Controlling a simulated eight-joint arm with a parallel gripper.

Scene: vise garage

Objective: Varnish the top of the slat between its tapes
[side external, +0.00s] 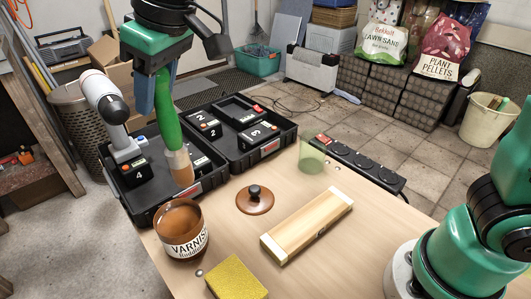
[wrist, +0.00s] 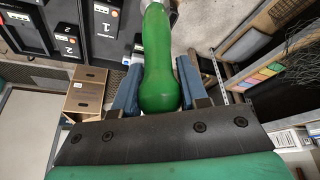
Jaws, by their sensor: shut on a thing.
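My gripper (side external: 160,92) is shut on the green handle of a brush (side external: 168,122). The handle also shows between the blue fingers in the wrist view (wrist: 159,75). The brush hangs bristles down, its tan tip just above and behind the open varnish can (side external: 186,243). The tip looks clear of the can's rim. The can holds brown varnish and stands at the table's left. The pale wooden slat (side external: 308,224) lies diagonally on the table, right of the can, with a whitish tape band at each end. The bristles are out of sight in the wrist view.
A brown lid with a black knob (side external: 255,199) lies between can and slat. A yellow sponge (side external: 237,279) is at the front edge. Behind stand black trays with numbered units (side external: 240,165), a translucent green cup (side external: 311,158) and a power strip (side external: 360,163).

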